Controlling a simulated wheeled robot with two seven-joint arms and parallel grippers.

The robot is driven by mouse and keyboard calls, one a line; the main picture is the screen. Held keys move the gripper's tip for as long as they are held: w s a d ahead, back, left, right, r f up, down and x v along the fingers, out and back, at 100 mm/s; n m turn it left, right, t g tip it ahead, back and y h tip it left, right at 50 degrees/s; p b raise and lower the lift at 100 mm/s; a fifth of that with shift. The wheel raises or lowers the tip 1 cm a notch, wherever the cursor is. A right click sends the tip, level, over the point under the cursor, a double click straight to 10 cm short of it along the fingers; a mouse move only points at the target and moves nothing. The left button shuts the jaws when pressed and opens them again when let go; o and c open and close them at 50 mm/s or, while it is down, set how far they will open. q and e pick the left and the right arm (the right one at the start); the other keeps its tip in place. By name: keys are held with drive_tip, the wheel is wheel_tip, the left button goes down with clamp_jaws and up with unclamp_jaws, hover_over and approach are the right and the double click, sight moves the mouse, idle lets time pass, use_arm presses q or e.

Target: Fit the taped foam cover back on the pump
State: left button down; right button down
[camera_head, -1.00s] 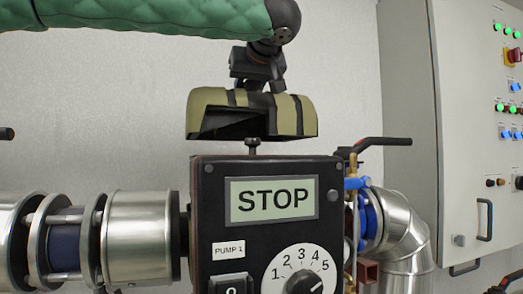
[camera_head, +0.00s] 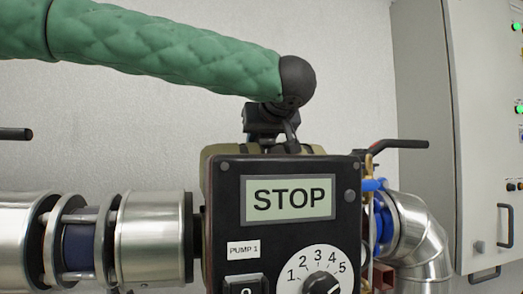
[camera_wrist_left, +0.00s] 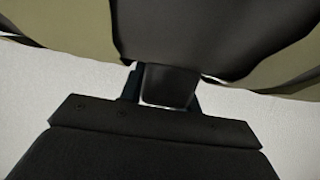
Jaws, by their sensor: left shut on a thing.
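The olive foam cover (camera_head: 232,149) with black tape is behind the black control box of the pump (camera_head: 225,185). Only its top edge and a strip at its left side show past the box. My left gripper (camera_head: 272,128) is above it, shut on the cover near its top middle. In the left wrist view, the cover (camera_wrist_left: 65,35) and its black tape fill the top, with the gripper (camera_wrist_left: 167,85) against the dark band. The cover's lower rim is hidden, so I cannot tell whether it is seated. My right gripper is not in view.
Silver pipe sections (camera_head: 152,240) run left of the pump. A silver elbow (camera_head: 420,235) and a valve with a black lever (camera_head: 400,144) stand at its right. A grey cabinet (camera_head: 425,120) stands further right. The wall behind is bare.

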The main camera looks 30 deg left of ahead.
use_arm(q)
wheel_tip(320, 180, down, 3)
drive_tip(key=shift+s+r, duration=0.1)
drive_tip(key=shift+f, duration=0.45)
drive_tip(key=shift+d+b, duration=0.1)
drive_tip(key=shift+b, duration=0.2)
drive_tip(key=shift+r, duration=0.55)
drive_tip(key=shift+r+p, duration=0.5)
drive_tip(key=shift+r, duration=0.65)
drive_tip(key=shift+w+r, duration=0.35)
drive_tip(key=shift+r, duration=0.35)
drive_tip(key=shift+s+r+p, duration=0.2)
drive_tip(key=shift+r+p, duration=0.15)
drive_tip(key=shift+r, duration=0.35)
drive_tip(key=shift+w+r, duration=0.15)
drive_tip(key=shift+r, duration=0.55)
drive_tip(key=shift+r+p, duration=0.3)
drive_tip(key=shift+r, duration=0.2)
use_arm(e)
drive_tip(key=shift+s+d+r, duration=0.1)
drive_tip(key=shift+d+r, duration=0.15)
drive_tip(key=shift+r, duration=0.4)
